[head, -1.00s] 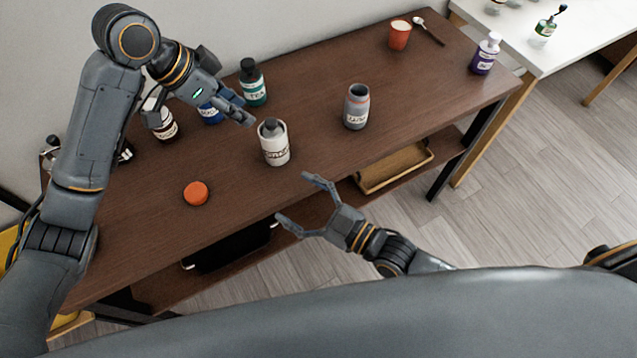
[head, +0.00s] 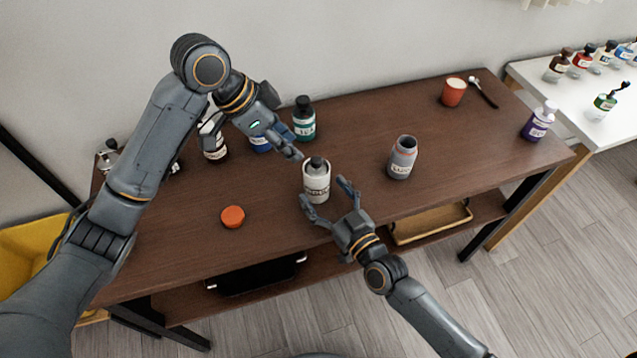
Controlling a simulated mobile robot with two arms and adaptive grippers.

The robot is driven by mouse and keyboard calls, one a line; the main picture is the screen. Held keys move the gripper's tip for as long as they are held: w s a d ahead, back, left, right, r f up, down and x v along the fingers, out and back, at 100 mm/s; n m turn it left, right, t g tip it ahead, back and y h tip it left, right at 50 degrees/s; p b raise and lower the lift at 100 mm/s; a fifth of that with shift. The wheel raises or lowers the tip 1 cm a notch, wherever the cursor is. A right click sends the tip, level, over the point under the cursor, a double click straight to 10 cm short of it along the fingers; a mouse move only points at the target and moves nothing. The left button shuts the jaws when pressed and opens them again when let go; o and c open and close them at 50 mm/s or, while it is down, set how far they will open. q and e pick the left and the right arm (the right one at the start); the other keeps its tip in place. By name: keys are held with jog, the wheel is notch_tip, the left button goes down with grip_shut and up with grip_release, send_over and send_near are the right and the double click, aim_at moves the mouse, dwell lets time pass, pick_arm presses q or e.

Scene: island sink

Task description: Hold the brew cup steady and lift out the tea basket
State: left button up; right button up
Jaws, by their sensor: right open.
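The brew cup (head: 316,187) is a white labelled vessel standing upright near the table's front edge in the head view. A dark grey piece, apparently the top of the tea basket (head: 316,163), sticks up from its mouth. My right gripper (head: 324,193) is open, low at the cup's front, with one finger at its left and one at its right. I cannot tell whether they touch it. My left gripper (head: 296,146) is above and left of the cup, its fingers apart and empty, pointing down toward the basket.
An orange lid (head: 232,217) lies left of the cup. A grey jar (head: 402,158) stands to the right, and a teal bottle (head: 304,119) is behind. An orange cup (head: 453,92) and a purple bottle (head: 538,122) stand farther right. Bare tabletop lies between.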

jog(key=shift+x, duration=1.5)
jog(key=c, duration=1.3)
jog(key=shift+c, duration=0.2)
